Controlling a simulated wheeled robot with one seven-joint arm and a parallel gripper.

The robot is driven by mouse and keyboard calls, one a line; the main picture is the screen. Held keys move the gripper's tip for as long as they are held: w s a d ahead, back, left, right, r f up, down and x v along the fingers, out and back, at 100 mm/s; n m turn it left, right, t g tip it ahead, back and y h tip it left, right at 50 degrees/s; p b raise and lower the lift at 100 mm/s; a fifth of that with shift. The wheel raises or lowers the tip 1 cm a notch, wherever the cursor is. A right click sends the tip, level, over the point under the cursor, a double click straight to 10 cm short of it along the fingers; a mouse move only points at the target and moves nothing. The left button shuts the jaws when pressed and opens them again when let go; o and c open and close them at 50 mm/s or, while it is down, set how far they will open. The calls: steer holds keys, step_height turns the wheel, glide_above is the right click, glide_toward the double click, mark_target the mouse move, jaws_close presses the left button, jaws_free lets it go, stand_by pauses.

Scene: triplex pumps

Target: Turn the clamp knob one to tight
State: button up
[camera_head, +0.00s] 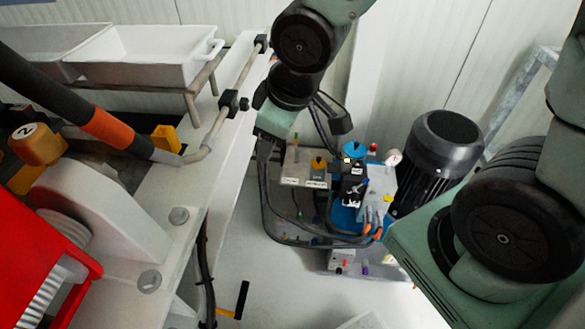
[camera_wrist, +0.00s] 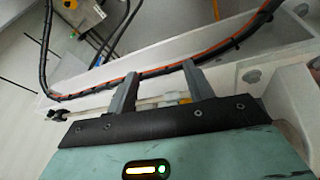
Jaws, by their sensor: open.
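My gripper (camera_wrist: 155,78) is open in the wrist view, its two grey fingers apart with nothing held between them. The fingers reach over a white frame beam (camera_wrist: 95,100). In the head view my gripper (camera_head: 265,145) hangs right of the frame, seen edge-on. I see no knob marked "1", so I cannot tell which part is clamp knob one. A thin metal pipe (camera_head: 217,128) carries a black fitting (camera_head: 234,103) and another farther back (camera_head: 262,44).
A black hose with an orange band (camera_head: 105,128) crosses the left. White trays (camera_head: 150,68) stand behind. A pump unit with a black motor (camera_head: 440,145) and hoses stands on the floor at right. A dark cable (camera_wrist: 150,70) runs along the beam near my fingers.

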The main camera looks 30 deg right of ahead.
steer(key=s+a+r+g, duration=0.1)
steer(key=s, duration=0.5)
steer(key=s+a+r+g+h+p, duration=0.1)
steer(key=s+r+g, duration=0.1)
steer(key=s, duration=0.4)
steer(key=shift+a+r+m, duration=0.2)
steer(key=shift+a+m, duration=0.1)
steer(key=shift+a, duration=0.1)
steer(key=shift+s+a+r+g, duration=0.15)
steer(key=shift+s+g, duration=0.15)
steer(key=shift+s, duration=0.7)
